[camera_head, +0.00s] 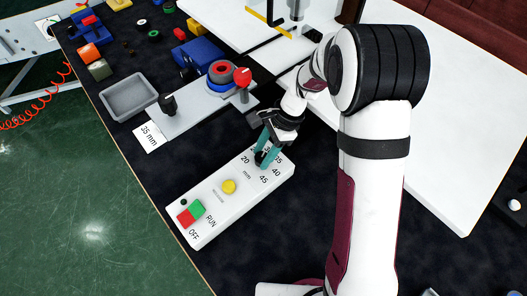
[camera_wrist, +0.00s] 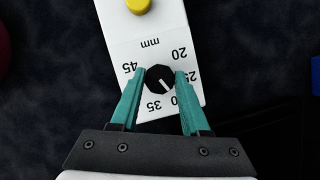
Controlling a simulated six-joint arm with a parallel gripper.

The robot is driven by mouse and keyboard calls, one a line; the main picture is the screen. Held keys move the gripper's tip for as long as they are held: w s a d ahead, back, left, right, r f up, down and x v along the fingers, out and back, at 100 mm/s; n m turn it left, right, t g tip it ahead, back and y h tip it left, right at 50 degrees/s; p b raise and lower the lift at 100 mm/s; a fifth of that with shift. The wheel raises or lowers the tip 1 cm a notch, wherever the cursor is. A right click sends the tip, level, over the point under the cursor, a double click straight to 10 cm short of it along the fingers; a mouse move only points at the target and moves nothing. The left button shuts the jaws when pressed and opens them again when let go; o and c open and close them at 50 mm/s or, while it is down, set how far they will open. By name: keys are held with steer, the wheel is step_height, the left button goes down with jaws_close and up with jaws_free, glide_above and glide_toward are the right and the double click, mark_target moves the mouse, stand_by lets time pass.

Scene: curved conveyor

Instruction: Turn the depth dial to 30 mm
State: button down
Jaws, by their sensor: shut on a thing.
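The depth dial is a black faceted knob (camera_wrist: 160,78) with a white pointer line, on a white control box (camera_head: 207,208). The teal fingers of my gripper (camera_wrist: 160,76) are shut on the knob, one on each side. In the wrist view the line points to the lower right, roughly toward a number partly hidden by the right finger, of which a 0 shows. The marks 20, 25, 35 and 45 are readable there. In the head view my gripper (camera_head: 263,156) reaches down onto the dial and hides part of it.
The box also carries a yellow button (camera_head: 228,186) and a green and red RUN/OFF switch (camera_head: 190,212). A card reading 35 mm (camera_head: 149,136) lies by a grey fixture (camera_head: 195,108) with knobs. A grey tray (camera_head: 129,95) and coloured parts stand at the upper left.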

steer(key=shift+c, duration=1.9)
jaws_free()
steer(key=v, duration=1.6)
steer(key=s+d+n+h, duration=0.1)
steer(key=s+d+n, duration=0.1)
steer(key=s, duration=1)
steer(key=s+d+n+t+h, duration=0.1)
steer(key=s+n, duration=0.4)
steer(key=s, duration=0.8)
steer(key=shift+d+f+t, duration=0.2)
steer(key=shift+d+t, duration=0.1)
steer(key=shift+d, duration=0.3)
